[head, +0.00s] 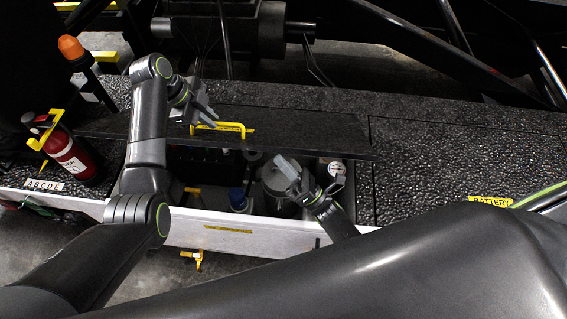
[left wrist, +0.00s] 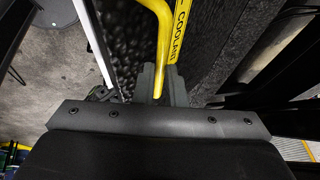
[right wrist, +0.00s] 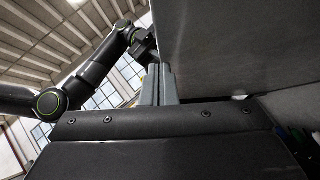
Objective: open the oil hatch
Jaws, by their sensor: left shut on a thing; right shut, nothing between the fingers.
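A dark hatch lid (head: 310,137) stands raised over an open compartment, tilted up along its far side. My right gripper (head: 286,166) is shut and empty, over the compartment near the lid's lower edge. In the right wrist view its fingers (right wrist: 158,84) are beside the lid's grey underside (right wrist: 225,45); contact is unclear.
The compartment holds a blue-capped part (head: 238,198), a grey canister (head: 275,185) and a round gauge (head: 336,168). A fire extinguisher (head: 72,155) and an orange beacon (head: 70,47) stand at left. A textured deck with a battery label (head: 490,201) lies at right.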

